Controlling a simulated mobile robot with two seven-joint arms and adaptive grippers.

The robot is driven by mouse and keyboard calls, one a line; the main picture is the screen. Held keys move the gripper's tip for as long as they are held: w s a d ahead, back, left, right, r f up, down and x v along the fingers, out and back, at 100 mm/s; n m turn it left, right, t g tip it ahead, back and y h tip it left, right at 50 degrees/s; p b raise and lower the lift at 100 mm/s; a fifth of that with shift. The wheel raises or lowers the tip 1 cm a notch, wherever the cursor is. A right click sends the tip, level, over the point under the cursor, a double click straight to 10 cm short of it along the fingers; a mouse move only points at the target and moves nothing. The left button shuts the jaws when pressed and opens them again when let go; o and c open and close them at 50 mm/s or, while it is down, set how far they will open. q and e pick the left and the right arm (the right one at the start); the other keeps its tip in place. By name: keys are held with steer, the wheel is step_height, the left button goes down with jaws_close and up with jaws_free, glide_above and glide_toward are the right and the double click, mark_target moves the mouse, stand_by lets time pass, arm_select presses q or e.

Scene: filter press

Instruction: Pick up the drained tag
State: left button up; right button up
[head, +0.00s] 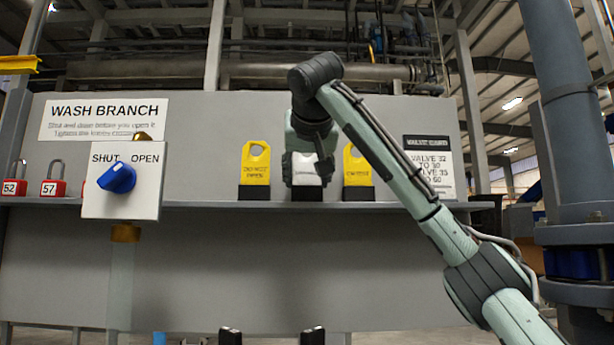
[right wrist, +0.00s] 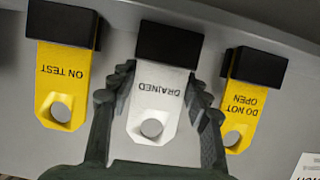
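The drained tag (right wrist: 160,100) is white with a round hole and the word DRAINED. It sits in a black holder (right wrist: 168,45) and shows partly in the head view (head: 305,170), behind my right wrist. My right gripper (right wrist: 160,72) has one finger on each side of the tag, very close to its edges. It looks open around the tag; contact is not clear. Two dark fingertips, apart, at the bottom edge look like my left gripper (head: 271,337), empty.
Yellow tags stand close on both sides: DO NOT OPEN (head: 255,165) and ON TEST (head: 357,168). All stand on a narrow ledge (head: 210,201) against a grey panel. A blue SHUT/OPEN knob (head: 117,178) and red padlocks (head: 53,187) are at the left.

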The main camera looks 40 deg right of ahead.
steer(key=c, duration=0.4)
steer(key=shift+r, duration=0.1)
steer(key=shift+r, duration=0.55)
step_height(320, 180, up, 3)
steer(key=shift+f, duration=0.15)
arm_select(q)
steer(key=shift+w+r+p, duration=0.15)
steer(key=shift+r+p, duration=0.2)
steer(key=shift+r, duration=0.55)
steer(key=shift+w+r+p, duration=0.1)
steer(key=shift+r+p, duration=0.2)
steer(key=shift+r, duration=0.55)
arm_select(e)
steer(key=shift+s+a+r, duration=0.45)
steer(key=shift+a+r, duration=1.2)
steer(key=shift+a, duration=0.25)
steer(key=shift+s+a+r, duration=0.45)
steer(key=shift+a+r, duration=1.25)
steer(key=shift+a, duration=0.2)
steer(key=shift+s+a+r, duration=0.45)
steer(key=shift+a+r, duration=1.2)
steer(key=shift+a, duration=0.25)
